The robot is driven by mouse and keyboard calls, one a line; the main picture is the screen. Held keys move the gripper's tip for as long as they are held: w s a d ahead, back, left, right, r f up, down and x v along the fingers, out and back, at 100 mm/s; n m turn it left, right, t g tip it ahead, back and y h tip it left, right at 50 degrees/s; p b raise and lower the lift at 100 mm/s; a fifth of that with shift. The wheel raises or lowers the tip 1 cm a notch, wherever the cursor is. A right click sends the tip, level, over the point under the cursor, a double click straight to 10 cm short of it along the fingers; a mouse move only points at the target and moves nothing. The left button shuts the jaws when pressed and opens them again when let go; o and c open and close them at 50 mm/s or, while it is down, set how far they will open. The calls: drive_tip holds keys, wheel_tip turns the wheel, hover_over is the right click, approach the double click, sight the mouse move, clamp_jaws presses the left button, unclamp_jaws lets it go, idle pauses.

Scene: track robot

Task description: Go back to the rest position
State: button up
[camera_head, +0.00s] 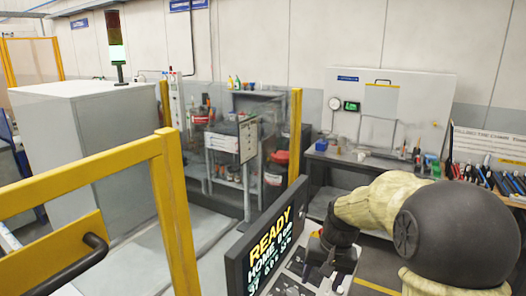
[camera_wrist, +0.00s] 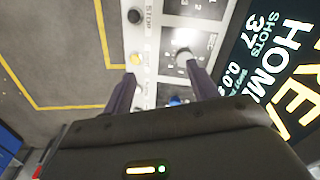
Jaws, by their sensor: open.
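My gripper (camera_wrist: 163,84) is open in the wrist view, with its two dark fingers apart and nothing visible between their tips. The fingers point at a light control panel (camera_wrist: 162,38) with a grey knob (camera_wrist: 183,57), a yellow button (camera_wrist: 135,59) and a black button (camera_wrist: 135,16) beside the word STOP. A blue button (camera_wrist: 175,100) shows between the fingers. Whether the fingertips touch the panel, I cannot tell. In the head view my beige-covered arm reaches from the right to the panel (camera_head: 292,279), beside a screen (camera_head: 262,252) reading READY and HOME.
A yellow guard frame (camera_head: 172,195) stands at the left front, with a big grey cabinet (camera_head: 85,140) behind it. A workbench (camera_head: 350,160) and a rack of tools (camera_head: 490,178) stand at the back right. Yellow-lined grey floor (camera_wrist: 60,50) shows beside the panel.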

drive_tip(key=s+f+n+t, duration=0.1)
drive_tip(key=s+f, duration=0.1)
drive_tip(key=s, duration=0.5)
drive_tip(key=s+f+n+h, duration=0.1)
drive_tip(key=s+f, duration=0.2)
drive_tip(key=s, duration=0.4)
drive_tip(key=shift+d+t+h, duration=0.25)
drive_tip(key=shift+t+h, duration=0.05)
drive_tip(key=shift+t, duration=0.1)
